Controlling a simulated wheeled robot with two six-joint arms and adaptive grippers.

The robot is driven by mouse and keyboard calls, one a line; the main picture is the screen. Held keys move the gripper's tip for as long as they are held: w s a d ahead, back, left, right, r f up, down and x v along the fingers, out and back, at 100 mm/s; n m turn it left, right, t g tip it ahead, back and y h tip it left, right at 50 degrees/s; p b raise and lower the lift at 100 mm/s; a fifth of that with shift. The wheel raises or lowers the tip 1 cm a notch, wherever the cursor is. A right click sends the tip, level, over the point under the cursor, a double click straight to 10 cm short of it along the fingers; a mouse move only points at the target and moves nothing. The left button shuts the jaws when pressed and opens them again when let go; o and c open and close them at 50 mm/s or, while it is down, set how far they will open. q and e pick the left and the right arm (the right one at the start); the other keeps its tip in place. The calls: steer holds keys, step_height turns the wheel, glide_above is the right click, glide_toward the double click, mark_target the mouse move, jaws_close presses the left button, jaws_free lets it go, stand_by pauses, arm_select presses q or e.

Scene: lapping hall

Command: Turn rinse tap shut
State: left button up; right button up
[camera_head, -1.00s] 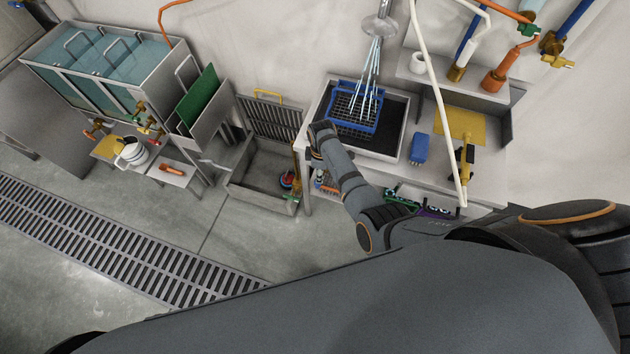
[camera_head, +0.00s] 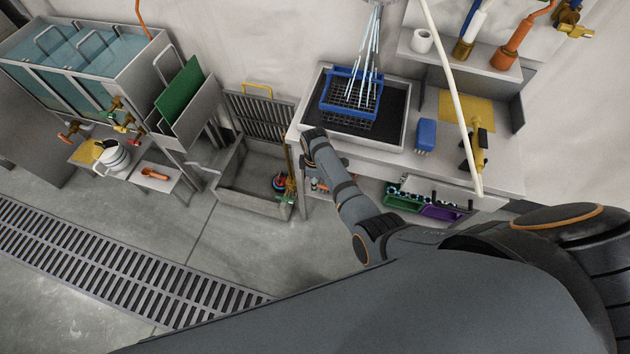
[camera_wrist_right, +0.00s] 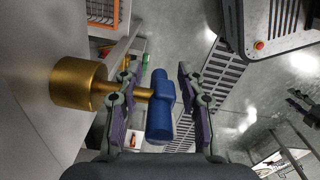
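The rinse tap shows in the right wrist view as a brass body (camera_wrist_right: 78,83) on a grey panel, with a brass stem and a blue handle (camera_wrist_right: 160,104). My right gripper (camera_wrist_right: 158,110) is open, with its fingers on either side of the blue handle. A gap shows between the handle and the right-hand finger; contact on the other side is unclear. In the head view, water streams (camera_head: 368,58) fall into a blue crate (camera_head: 350,98) in the sink (camera_head: 397,138). My right arm reaches the sink bench's front left; its fingers are hard to make out there. My left gripper is not in view.
A blue block (camera_head: 426,135) and yellow mat (camera_head: 468,110) lie on the bench right of the sink. A white hose (camera_head: 455,85) hangs in front. A floor basin (camera_head: 250,190) stands left of the bench. Open floor and a drain grating (camera_head: 110,265) lie at lower left.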

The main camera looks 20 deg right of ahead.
jaws_close()
